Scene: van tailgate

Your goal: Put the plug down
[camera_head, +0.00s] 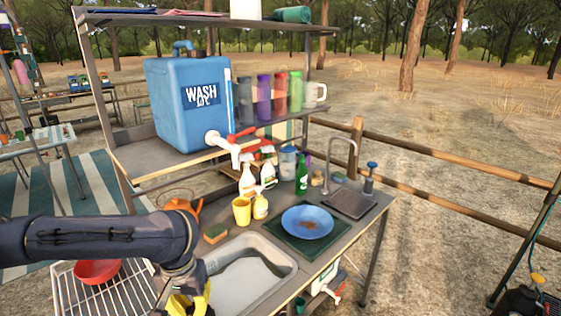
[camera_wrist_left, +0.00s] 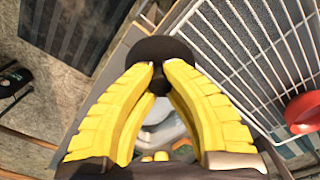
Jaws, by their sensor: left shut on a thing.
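The plug (camera_wrist_left: 158,47) is dark and round. It shows in the left wrist view between the yellow fingertips of my left gripper (camera_wrist_left: 159,72), which is shut on it. In the head view my left gripper (camera_head: 190,302) is at the bottom edge, near the left front side of the sink (camera_head: 262,246), between the sink and the dish rack. The plug is not visible there, hidden by the gripper or out of frame. My right gripper is not in view.
A wire dish rack (camera_head: 128,300) with a red bowl (camera_head: 97,272) stands left of the sink. A sponge (camera_head: 215,233), a yellow cup (camera_head: 242,211) and a blue plate (camera_head: 307,222) on a green mat lie behind and right. A blue water container (camera_head: 190,105) sits on the shelf above.

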